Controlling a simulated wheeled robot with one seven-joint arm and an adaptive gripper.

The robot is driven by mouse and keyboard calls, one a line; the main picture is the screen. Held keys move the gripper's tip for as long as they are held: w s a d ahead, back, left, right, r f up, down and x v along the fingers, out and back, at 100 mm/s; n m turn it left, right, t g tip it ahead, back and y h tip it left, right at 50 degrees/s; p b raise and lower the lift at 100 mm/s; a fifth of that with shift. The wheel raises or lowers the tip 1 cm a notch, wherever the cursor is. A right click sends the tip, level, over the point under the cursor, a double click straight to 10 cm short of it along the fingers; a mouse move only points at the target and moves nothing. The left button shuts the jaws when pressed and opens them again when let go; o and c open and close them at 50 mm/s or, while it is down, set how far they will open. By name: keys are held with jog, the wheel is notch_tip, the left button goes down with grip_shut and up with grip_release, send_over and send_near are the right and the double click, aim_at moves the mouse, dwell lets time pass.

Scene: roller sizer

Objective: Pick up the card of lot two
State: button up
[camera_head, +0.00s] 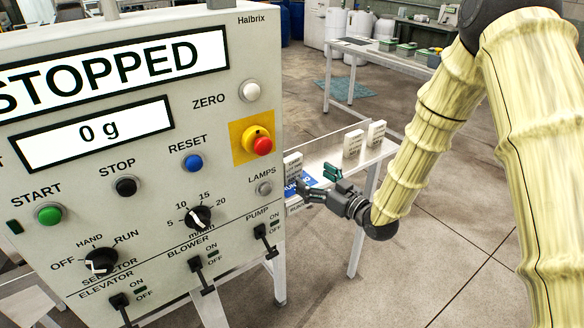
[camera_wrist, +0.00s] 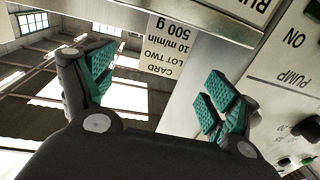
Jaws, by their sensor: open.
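The card of lot two (camera_wrist: 165,50) is white with black print reading "CARD LOT TWO 10 m/min 500 g". It appears upside down in the wrist view, at upper middle, beyond the fingers. My gripper (camera_wrist: 155,85) is open and empty, its teal-padded fingers spread to either side of the card's line, with the card still apart from them. In the head view my gripper (camera_head: 317,181) is beside the grey panel, over the card stand.
A blue sign (camera_head: 307,179) is behind my fingers. The control panel (camera_head: 140,150), with knobs and switches, is close on the left and reads "STOPPED" and "0 g". Floor at right is clear.

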aim_at(294, 168)
jog(key=x, duration=0.3)
jog(key=shift+w+a+p, duration=0.25)
jog(key=shift+a+p, duration=0.05)
jog(key=shift+p, duration=0.05)
jog(key=p+x, duration=0.2)
jog(key=x, duration=0.2)
jog(key=shift+a+f, duration=0.1)
jog(key=shift+a, duration=0.2)
jog(key=shift+w+a+f, duration=0.1)
jog(key=shift+w+a, duration=0.15)
jog(key=shift+w, duration=0.1)
jog(key=shift+c, duration=0.5)
jog(key=c, duration=1.1)
